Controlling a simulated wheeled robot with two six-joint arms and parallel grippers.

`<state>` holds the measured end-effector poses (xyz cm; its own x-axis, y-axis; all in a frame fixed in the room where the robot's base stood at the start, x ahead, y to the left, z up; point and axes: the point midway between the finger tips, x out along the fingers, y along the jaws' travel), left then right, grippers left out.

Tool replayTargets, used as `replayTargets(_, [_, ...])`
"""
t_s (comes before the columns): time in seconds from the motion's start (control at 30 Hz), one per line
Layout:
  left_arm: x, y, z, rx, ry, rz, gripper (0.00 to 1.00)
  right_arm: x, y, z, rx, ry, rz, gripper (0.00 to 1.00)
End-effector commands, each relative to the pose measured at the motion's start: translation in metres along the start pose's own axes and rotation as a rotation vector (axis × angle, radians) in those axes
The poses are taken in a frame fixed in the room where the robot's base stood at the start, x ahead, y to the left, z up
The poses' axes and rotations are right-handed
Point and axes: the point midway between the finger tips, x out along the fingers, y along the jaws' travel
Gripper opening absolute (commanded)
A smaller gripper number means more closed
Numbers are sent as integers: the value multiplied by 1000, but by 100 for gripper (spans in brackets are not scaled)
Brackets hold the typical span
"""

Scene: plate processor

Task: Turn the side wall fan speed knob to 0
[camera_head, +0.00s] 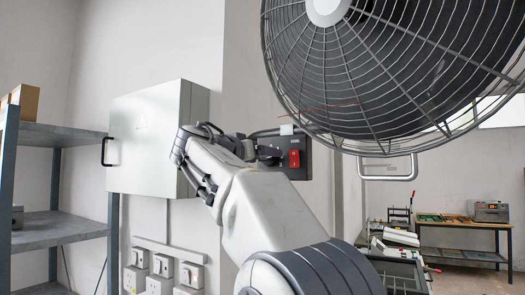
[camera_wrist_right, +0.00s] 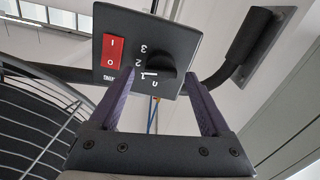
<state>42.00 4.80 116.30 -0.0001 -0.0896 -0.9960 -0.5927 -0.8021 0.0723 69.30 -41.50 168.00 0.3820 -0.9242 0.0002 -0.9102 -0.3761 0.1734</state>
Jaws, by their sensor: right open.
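The fan's dark control box (camera_head: 306,160) hangs below the fan in the head view, with a red switch (camera_head: 294,158) on its face. The wrist view shows the box (camera_wrist_right: 180,40) upside down, with the red switch (camera_wrist_right: 112,50), a black speed knob (camera_wrist_right: 158,60) and the numbers 3, 2, 1 and 0 beside it. I cannot tell for certain which number the knob points to. My right gripper (camera_wrist_right: 160,76) is open, its fingertips on either side of the knob with visible gaps. In the head view the right gripper (camera_head: 268,150) is at the box and hides the knob. My left gripper is out of view.
The large caged fan (camera_head: 390,70) fills the upper right, with a metal handle loop (camera_head: 388,170) below. A grey wall cabinet (camera_head: 145,140) stands behind my arm, above white sockets (camera_head: 160,268). Metal shelves (camera_head: 60,228) are at left; a workbench (camera_head: 465,225) is at far right.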

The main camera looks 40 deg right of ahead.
Motion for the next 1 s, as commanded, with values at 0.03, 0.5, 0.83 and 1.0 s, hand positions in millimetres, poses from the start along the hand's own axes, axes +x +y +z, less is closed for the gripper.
replayTargets(0.03, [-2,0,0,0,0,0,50,3,1,-1,-1,-1,1,82])
replayTargets(0.5, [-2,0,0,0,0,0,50,5,0,1,0,0,-1,20])
replayTargets(0.83, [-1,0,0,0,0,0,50,5,-1,1,-23,0,-2,0])
replayTargets(1.0, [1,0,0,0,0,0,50,5,-1,1,-94,0,-1,0])
